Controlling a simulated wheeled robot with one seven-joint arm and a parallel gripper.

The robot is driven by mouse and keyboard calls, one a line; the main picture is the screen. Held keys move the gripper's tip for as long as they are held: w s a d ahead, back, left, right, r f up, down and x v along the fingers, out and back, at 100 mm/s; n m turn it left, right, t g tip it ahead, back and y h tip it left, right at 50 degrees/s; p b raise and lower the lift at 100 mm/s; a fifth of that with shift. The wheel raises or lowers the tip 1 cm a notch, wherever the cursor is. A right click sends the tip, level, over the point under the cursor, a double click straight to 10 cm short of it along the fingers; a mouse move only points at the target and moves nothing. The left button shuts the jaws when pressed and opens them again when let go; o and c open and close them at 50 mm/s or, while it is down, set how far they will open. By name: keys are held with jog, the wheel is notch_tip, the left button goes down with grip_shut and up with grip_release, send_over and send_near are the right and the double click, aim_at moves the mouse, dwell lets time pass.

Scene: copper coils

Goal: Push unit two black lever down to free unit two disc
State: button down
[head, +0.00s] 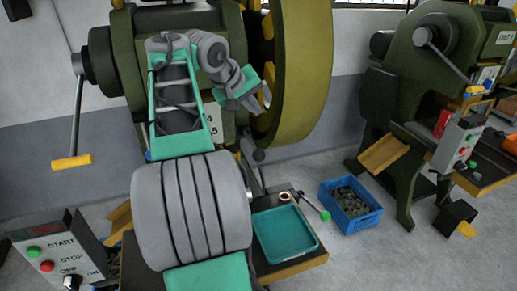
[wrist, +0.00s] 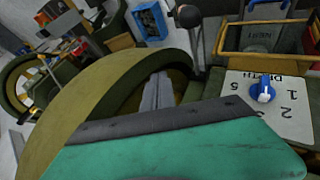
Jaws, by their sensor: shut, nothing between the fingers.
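The near green press (head: 125,60) stands behind my arm, with a large olive flywheel (head: 305,70) on its right. A black ball-ended lever (head: 259,155) shows below the flywheel, partly behind my arm; a black knob on a stem (wrist: 188,16) also shows at the top of the wrist view. My gripper (head: 265,97) is in front of the flywheel, apart from the lever. Its grey fingers (wrist: 158,92) are together and empty, over the flywheel's rim in the wrist view. A small copper ring (head: 285,196) lies by the teal tray. I cannot tell the unit number or identify the disc.
The teal tray (head: 285,234) sits on the press table. A green-knobbed rod (head: 325,215) sticks out beside it. A blue crate (head: 350,203) of dark parts is on the floor. A second press (head: 420,90) stands right. A blue dial (wrist: 263,90) is close to my wrist.

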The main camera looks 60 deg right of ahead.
jog(key=shift+f, duration=0.15)
jog(key=b, duration=0.9)
send_over(256, 153)
jog(key=d, duration=0.1)
jog(key=f, duration=0.7)
jog(key=shift+w+d+f, duration=0.15)
jog(key=shift+w, duration=0.2)
jog(key=shift+s+f+b, duration=0.1)
jog(key=shift+f+b, duration=0.3)
jog(key=shift+f, duration=0.15)
jog(key=shift+f, duration=0.4)
jog(key=shift+s+a+f+b, duration=0.15)
jog(key=shift+a+f+b, duration=0.05)
jog(key=shift+f+b, duration=0.85)
jog(key=shift+s+a+f+b, duration=0.1)
jog(key=shift+a+f+b, duration=0.1)
jog(key=shift+f+b, duration=0.8)
dwell(2.3)
